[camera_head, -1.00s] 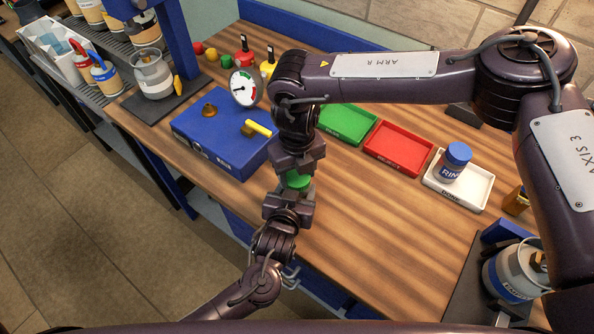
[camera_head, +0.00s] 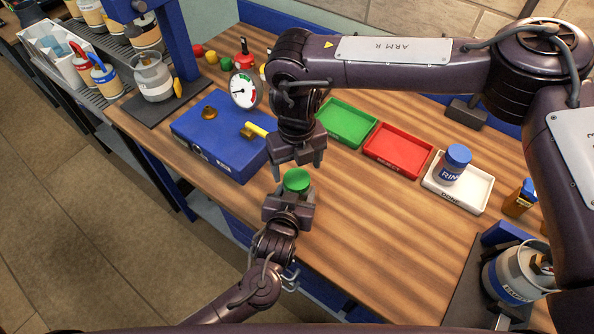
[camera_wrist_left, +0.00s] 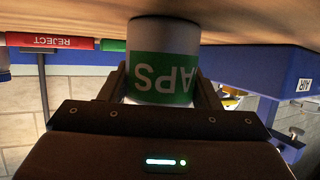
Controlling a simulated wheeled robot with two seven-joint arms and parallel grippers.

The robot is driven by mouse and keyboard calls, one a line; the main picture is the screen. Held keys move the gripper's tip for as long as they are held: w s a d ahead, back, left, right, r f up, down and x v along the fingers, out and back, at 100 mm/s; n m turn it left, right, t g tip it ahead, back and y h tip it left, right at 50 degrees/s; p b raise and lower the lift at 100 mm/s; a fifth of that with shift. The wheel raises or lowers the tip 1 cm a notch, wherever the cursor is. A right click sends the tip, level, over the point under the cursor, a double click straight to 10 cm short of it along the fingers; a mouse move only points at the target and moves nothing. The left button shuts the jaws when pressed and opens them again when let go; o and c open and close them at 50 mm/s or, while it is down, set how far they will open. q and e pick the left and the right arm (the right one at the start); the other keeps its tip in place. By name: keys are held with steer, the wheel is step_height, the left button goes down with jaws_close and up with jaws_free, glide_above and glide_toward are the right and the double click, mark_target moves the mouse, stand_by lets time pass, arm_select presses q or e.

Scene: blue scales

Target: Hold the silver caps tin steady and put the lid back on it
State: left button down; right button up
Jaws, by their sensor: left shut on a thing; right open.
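The silver caps tin shows in the left wrist view (camera_wrist_left: 163,62), upside down in that picture, with a green label reading "APS". My left gripper (camera_head: 290,197) is shut around its sides. The green lid (camera_head: 297,180) shows from above in the head view, lying over the tin between the left fingers and looking about level. The gripper hides most of the tin in the head view, and I cannot tell how tightly the lid sits. My right gripper (camera_head: 297,166) is open and empty, just above and behind the lid, apart from it.
A blue box (camera_head: 215,145) with a yellow-handled key stands to the left. Green (camera_head: 370,133), red (camera_head: 372,158) and white (camera_head: 474,201) trays lie to the right. A blue-lidded tin (camera_head: 453,166) stands in the white tray. The table front right of the tin is clear.

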mark_target(297, 178)
steer(key=shift+r, duration=0.35)
steer(key=shift+r+n, duration=0.9)
steer(key=shift+r, duration=0.85)
steer(key=shift+f, duration=4.05)
